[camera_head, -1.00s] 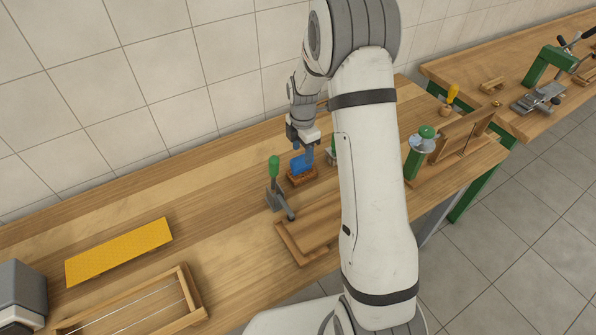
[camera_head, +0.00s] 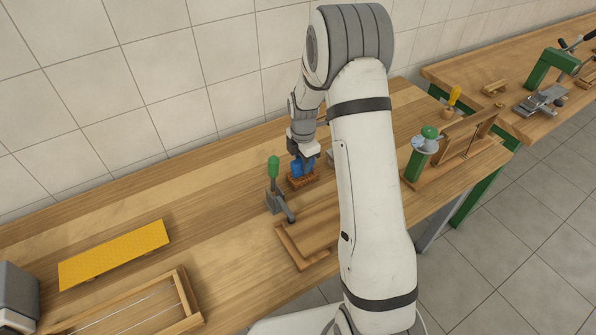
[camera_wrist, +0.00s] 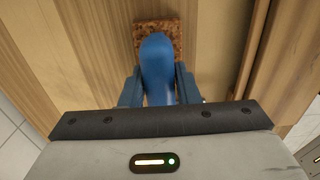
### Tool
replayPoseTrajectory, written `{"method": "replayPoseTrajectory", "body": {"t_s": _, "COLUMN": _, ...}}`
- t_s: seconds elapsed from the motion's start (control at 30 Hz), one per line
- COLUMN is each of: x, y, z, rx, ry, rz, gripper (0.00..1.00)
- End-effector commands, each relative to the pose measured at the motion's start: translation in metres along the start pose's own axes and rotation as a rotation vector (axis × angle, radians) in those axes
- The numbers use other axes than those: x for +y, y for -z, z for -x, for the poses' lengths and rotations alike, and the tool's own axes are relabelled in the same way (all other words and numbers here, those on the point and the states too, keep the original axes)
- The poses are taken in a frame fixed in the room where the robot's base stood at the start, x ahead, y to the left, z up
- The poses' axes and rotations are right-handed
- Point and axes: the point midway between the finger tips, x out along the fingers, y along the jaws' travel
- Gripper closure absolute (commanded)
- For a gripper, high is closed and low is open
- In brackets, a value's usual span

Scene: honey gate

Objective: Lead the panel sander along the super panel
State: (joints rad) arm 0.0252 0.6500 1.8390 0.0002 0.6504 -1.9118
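The panel sander is a block with a blue handle and a rough brown base (camera_head: 303,180). It sits flat on the bench left of my arm. In the wrist view its blue handle (camera_wrist: 157,65) rises between my fingers, above the brown base (camera_wrist: 172,27). My gripper (camera_head: 304,163) is down over the handle, one blue finger on each side. The fingers look very close to the handle; I cannot tell whether they press on it. A wooden panel in a raised-edge holder (camera_head: 291,250), likely the super panel, lies nearer the front edge, partly hidden by my arm.
A green-handled toggle clamp (camera_head: 274,185) stands just left of the sander. A yellow sheet (camera_head: 115,254) and a wired wooden frame (camera_head: 145,306) lie at left. A green-topped tool (camera_head: 421,152) stands right of my arm.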

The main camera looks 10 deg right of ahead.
Motion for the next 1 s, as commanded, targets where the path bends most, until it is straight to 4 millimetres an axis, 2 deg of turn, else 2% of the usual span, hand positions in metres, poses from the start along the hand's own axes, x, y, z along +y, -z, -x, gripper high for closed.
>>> {"method": "replayPoseTrajectory", "body": {"t_s": 0.03, "x": 0.000, "y": 0.000, "z": 0.000, "rx": 0.000, "ry": 0.000, "rz": 0.000, "gripper": 0.76}}
{"method": "replayPoseTrajectory", "body": {"t_s": 0.33, "x": 0.000, "y": 0.000, "z": 0.000, "rx": 0.000, "ry": 0.001, "rz": -0.001, "gripper": 1.00}}
{"method": "replayPoseTrajectory", "body": {"t_s": 0.57, "x": 0.000, "y": -0.001, "z": 0.003, "rx": 0.000, "ry": 0.000, "rz": -0.001, "gripper": 1.00}}
{"method": "replayPoseTrajectory", "body": {"t_s": 1.0, "x": 0.000, "y": -0.001, "z": 0.037, "rx": 0.000, "ry": -0.001, "rz": -0.001, "gripper": 1.00}}
